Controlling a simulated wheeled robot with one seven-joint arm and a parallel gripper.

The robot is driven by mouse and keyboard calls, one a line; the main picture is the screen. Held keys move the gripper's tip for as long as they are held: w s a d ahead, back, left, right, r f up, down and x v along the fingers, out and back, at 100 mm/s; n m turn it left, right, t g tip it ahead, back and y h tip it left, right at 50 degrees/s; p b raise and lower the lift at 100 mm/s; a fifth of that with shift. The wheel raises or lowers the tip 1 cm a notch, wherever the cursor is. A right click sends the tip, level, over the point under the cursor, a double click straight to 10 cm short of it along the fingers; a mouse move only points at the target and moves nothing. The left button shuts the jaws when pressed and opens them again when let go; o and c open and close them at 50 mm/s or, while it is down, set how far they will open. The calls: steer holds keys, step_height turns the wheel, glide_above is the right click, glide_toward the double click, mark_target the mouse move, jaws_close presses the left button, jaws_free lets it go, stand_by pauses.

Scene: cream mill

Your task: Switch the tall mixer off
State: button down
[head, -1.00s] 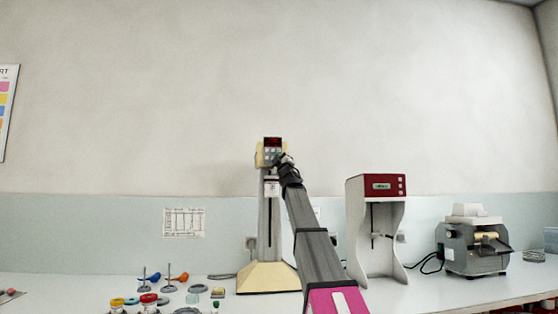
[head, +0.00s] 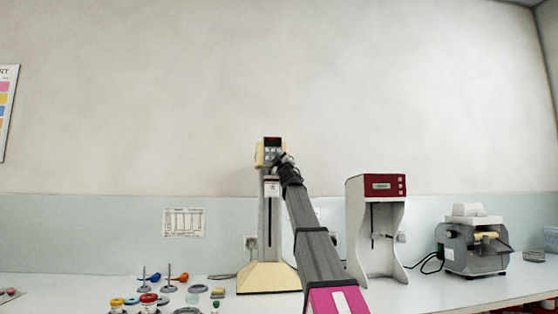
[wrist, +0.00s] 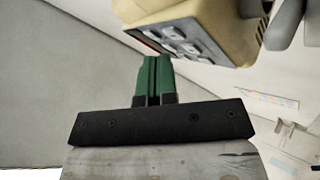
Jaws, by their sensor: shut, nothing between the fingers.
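The tall mixer (head: 267,272) stands on the bench, with a cream base, a grey column and a cream head. Its control panel (head: 272,144) has a dark display and several light buttons; the panel also shows in the wrist view (wrist: 172,42). My gripper (wrist: 153,60) is shut and empty, its green fingertips side by side close to the panel's lower edge, near the buttons. I cannot tell if the tips touch a button. In the head view, my wrist covers the right side of the mixer head.
A red and white machine (head: 376,186) stands right of the mixer, and a grey machine (head: 474,248) further right. Several small jars, blue and orange items lie at the bench's left front. The wall behind is plain, with a paper sheet (head: 184,222).

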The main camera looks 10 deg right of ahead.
steer(key=shift+s, duration=0.2)
steer(key=shift+s+r, duration=0.2)
steer(key=shift+s, duration=2.2)
